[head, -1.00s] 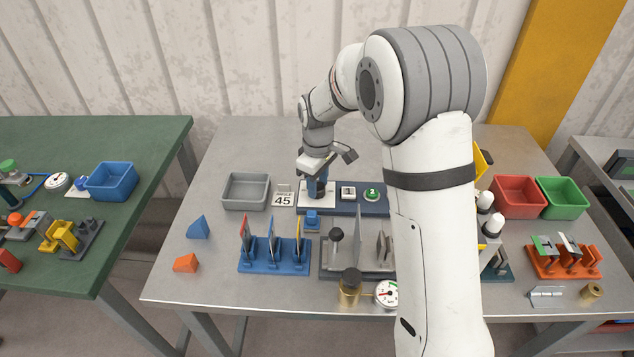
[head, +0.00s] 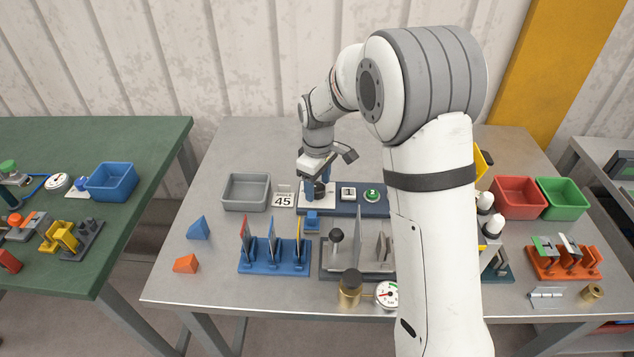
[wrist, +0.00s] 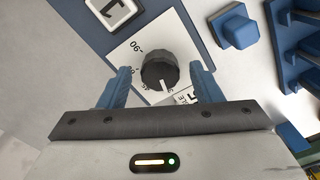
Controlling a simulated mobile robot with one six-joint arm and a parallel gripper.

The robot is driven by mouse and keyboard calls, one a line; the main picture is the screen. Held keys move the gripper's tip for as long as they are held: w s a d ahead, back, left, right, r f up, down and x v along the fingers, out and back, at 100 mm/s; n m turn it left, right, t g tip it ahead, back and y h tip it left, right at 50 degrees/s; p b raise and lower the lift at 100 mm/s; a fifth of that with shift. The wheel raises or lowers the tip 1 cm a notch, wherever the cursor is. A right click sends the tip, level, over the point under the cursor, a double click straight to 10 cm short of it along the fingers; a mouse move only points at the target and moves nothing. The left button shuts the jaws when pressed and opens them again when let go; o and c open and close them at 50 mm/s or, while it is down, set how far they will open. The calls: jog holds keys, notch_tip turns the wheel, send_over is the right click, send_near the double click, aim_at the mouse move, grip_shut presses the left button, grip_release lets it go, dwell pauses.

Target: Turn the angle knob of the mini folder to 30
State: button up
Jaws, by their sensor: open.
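The mini folder's blue base (head: 360,209) stands at the back middle of the table, with a white dial plate (head: 328,202) at its left end. The dark round angle knob (wrist: 160,71) sits on that plate (wrist: 125,62). Its white pointer line faces the bottom of the wrist view; a 90 mark shows at upper left, and other marks are partly hidden. My gripper (wrist: 160,78) is open, with one blue finger on each side of the knob and visible gaps. In the head view my gripper (head: 319,188) is over the dial. A card (head: 283,198) reads "ANGLE 45".
A grey bin (head: 246,204) stands to the left. A small blue block (head: 312,224) and a blue rack (head: 273,268) of upright plates are in front.

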aim_at(318, 187)
notch_tip(318, 187, up, 8)
jog(key=shift+f, duration=0.15)
dwell(0.4)
